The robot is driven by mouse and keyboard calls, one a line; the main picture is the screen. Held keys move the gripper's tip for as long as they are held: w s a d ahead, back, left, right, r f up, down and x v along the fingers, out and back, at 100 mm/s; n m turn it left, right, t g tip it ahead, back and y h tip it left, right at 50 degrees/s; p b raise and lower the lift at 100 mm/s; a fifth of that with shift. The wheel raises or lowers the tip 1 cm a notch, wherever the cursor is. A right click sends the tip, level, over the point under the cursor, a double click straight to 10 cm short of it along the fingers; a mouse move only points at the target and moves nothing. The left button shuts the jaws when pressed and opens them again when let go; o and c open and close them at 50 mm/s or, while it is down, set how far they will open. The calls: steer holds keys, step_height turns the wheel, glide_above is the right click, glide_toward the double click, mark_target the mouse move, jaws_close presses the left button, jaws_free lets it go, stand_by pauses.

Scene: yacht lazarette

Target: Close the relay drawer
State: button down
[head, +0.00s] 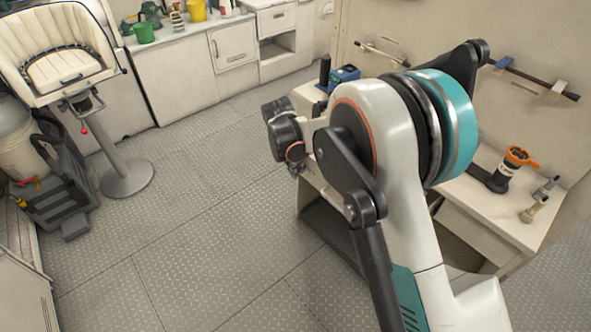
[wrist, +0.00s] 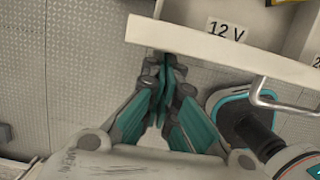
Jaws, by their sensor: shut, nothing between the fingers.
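The relay drawer (wrist: 190,42) shows in the wrist view as a pale front panel running across the upper right. Its inside shows behind the panel, with a "12 V" label, so it stands open. A bent metal handle (wrist: 285,106) sticks out from the front. My gripper (wrist: 165,62) is shut and empty, with its teal fingertips at the left part of the drawer front. I cannot tell whether they touch it. In the head view my arm hides the drawer and most of the gripper.
A pale bench (head: 485,205) at the right carries an orange-topped tool (head: 515,160) and small fittings. A blue box (head: 345,74) sits behind my arm. The metal floor (head: 195,220) to the left is clear up to the helm seat (head: 60,65).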

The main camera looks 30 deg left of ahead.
steer(key=w+d, duration=0.2)
steer(key=w, duration=0.3)
steer(key=w+d, duration=0.2)
steer(key=w, duration=0.4)
steer(key=w+d+p, duration=0.1)
steer(key=w+d, duration=0.2)
steer(key=w, duration=0.3)
steer(key=shift+w+d, duration=0.1)
steer(key=shift+s+a, duration=0.25)
steer(key=shift+s, duration=0.15)
steer(key=s, duration=0.1)
steer(key=s+a, duration=0.1)
steer(key=s, duration=0.1)
steer(key=shift+a+b, duration=0.15)
steer(key=shift+b, duration=0.15)
steer(key=d+p+v, duration=0.1)
steer(key=p+v, duration=0.2)
steer(key=v, duration=0.7)
steer(key=shift+a, duration=0.45)
